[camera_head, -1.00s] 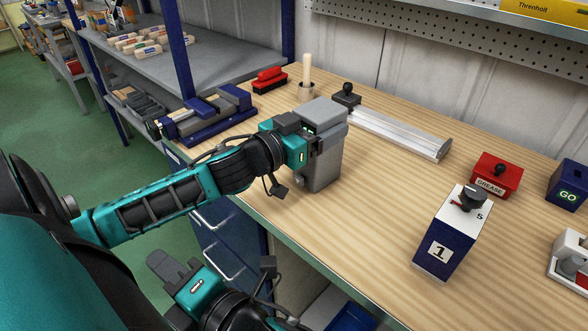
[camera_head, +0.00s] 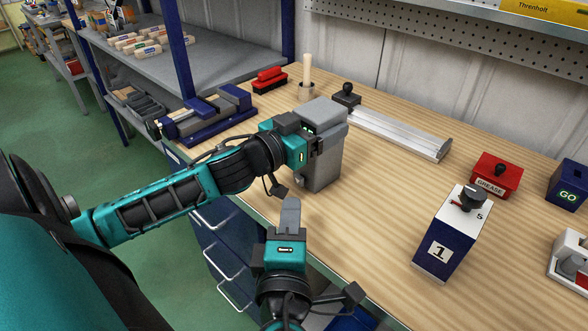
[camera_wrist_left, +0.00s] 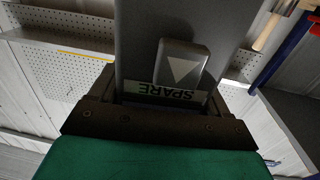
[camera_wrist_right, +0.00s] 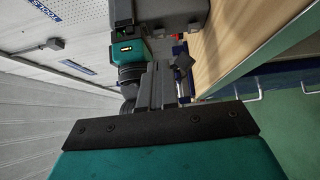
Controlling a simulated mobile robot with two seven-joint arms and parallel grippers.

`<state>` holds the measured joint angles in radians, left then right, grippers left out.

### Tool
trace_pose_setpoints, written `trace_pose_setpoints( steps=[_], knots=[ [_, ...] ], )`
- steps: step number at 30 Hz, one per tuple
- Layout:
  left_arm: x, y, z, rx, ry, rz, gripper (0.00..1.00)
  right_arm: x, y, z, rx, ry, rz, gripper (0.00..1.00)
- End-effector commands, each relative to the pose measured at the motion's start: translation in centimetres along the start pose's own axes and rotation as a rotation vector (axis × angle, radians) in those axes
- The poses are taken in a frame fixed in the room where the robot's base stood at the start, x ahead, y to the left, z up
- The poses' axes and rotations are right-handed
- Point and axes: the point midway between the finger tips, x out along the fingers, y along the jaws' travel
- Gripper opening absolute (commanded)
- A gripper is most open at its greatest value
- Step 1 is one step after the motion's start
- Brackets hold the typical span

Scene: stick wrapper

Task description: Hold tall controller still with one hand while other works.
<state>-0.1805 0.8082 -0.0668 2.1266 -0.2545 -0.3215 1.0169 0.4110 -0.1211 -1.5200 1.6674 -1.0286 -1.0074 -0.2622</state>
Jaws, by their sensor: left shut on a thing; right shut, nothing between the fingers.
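The tall grey controller box (camera_head: 322,172) stands upright at the table's near left edge. In the left wrist view its face (camera_wrist_left: 140,35) fills the middle, with a triangle-marked raised block (camera_wrist_left: 181,66) and a SPARE label (camera_wrist_left: 172,93). My left gripper (camera_head: 318,138) is shut on the upper part of this box; its fingertips are partly hidden. My right gripper (camera_head: 290,208) is shut and empty, below and in front of the box near the table edge, apart from it. The right wrist view shows its closed fingers (camera_wrist_right: 155,88) with the box (camera_wrist_right: 172,22) beyond.
A red GREASE box (camera_head: 496,176) and a blue GO box (camera_head: 568,186) are further right. A silver rail (camera_head: 400,133) lies behind. The wooden tabletop (camera_head: 385,200) between is clear.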

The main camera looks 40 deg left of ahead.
Motion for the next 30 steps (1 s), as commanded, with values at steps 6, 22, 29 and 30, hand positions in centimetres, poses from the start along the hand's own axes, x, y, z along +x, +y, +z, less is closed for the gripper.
trace_pose_setpoints(
  steps=[6,22,29,30],
  knots=[
    [0.0,0.0,0.1,-0.002,-0.003,0.0,0.3,0.0,0.0,0.0,-0.001,0.002,-0.001,0.0],
    [0.0,0.0,0.1,-0.002,-0.003,0.001,0.3,6.7,0.1,-0.1,-0.004,0.004,0.001,0.0],
    [0.0,0.0,0.1,-0.002,-0.003,0.0,0.3,9.2,0.0,-0.1,-0.003,0.004,0.001,0.0],
    [0.0,0.0,0.1,-0.002,-0.003,0.0,0.3,9.5,0.0,-0.1,-0.002,0.005,0.0,0.0]
  ],
)
